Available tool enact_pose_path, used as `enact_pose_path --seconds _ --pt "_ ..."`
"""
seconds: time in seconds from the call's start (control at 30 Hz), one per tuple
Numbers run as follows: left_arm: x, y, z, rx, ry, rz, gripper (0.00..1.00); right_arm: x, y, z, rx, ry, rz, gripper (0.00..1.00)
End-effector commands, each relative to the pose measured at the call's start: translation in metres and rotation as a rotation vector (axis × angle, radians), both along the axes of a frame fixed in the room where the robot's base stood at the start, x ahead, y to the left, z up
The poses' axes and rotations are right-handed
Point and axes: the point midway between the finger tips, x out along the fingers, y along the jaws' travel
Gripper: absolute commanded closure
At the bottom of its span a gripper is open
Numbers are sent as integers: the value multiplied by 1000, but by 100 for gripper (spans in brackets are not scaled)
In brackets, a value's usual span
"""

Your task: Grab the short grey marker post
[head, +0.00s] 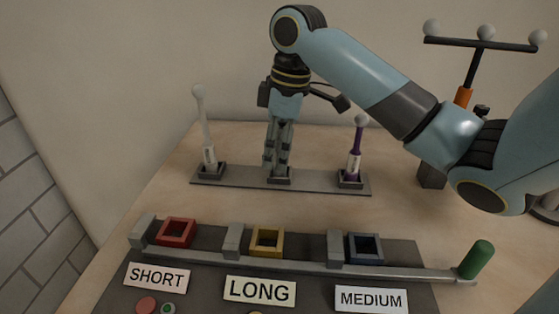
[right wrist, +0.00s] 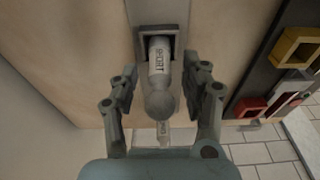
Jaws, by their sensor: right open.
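The short grey marker post (right wrist: 158,62) stands in a square socket in the right wrist view. It has a round ball top and a label reading SHORT. My right gripper (right wrist: 163,105) is open, with one finger on each side of the post and gaps between them. In the head view my right gripper (head: 277,165) points down over the middle socket of the grey rack (head: 235,180) and hides most of the post there. My left gripper is not in view.
A pale ball-topped post (head: 206,130) stands at the rack's left and a purple one (head: 355,150) at its right. In front lies a panel with red (head: 176,232), yellow (head: 267,240) and blue (head: 365,247) square frames and a green-handled bar (head: 477,259).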

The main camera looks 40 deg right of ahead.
Motion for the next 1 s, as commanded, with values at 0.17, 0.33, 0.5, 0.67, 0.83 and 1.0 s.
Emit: enact_pose_path --seconds 0.17,0.33,0.5,0.67,0.83,1.0 --pt "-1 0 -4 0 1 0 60 1 1 -14 0 0 1 53" --pt "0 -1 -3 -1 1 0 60 1 1 -13 -1 -1 1 53" --pt "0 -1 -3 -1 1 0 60 1 1 -13 -1 -1 1 73" --pt "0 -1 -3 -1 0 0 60 1 1 -13 -1 -1 1 94" --pt "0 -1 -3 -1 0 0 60 1 1 -13 -1 -1 1 100" --pt "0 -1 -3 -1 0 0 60 2 1 -11 -1 -2 1 100"
